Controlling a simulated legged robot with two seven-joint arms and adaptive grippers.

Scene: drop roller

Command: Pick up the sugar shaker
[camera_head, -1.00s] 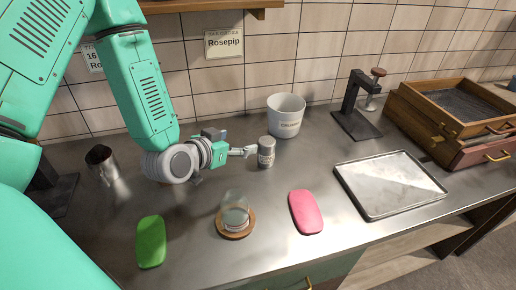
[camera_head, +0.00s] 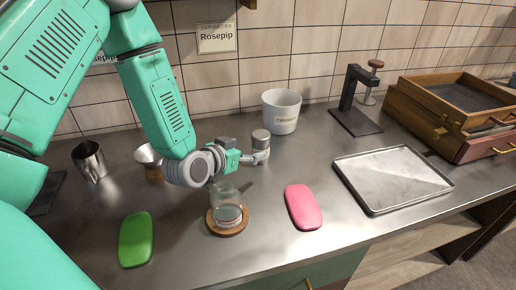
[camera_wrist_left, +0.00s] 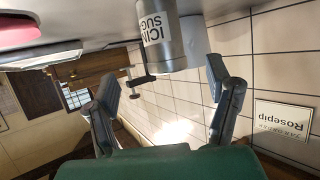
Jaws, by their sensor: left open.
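The sugar shaker (camera_head: 261,138) is a grey metal cylinder standing on the steel counter, in front of the white pot. In the left wrist view the shaker (camera_wrist_left: 160,32) appears upside down at the top, with part of its "ICING SUGAR" label showing. My left gripper (camera_head: 257,157) is low over the counter at the shaker, and its fingers hide the shaker's lower part in the head view. In the wrist view my left gripper (camera_wrist_left: 162,90) has its fingers spread wide, with the shaker between their lines, beyond the tips. My right gripper is not in view.
A glass jar (camera_head: 226,209) on a wooden coaster stands just in front of my left gripper. The white pot (camera_head: 282,113) is behind the shaker. Green (camera_head: 136,240) and pink (camera_head: 303,207) pads, a metal tray (camera_head: 390,180) and a steel cup (camera_head: 90,162) stand around.

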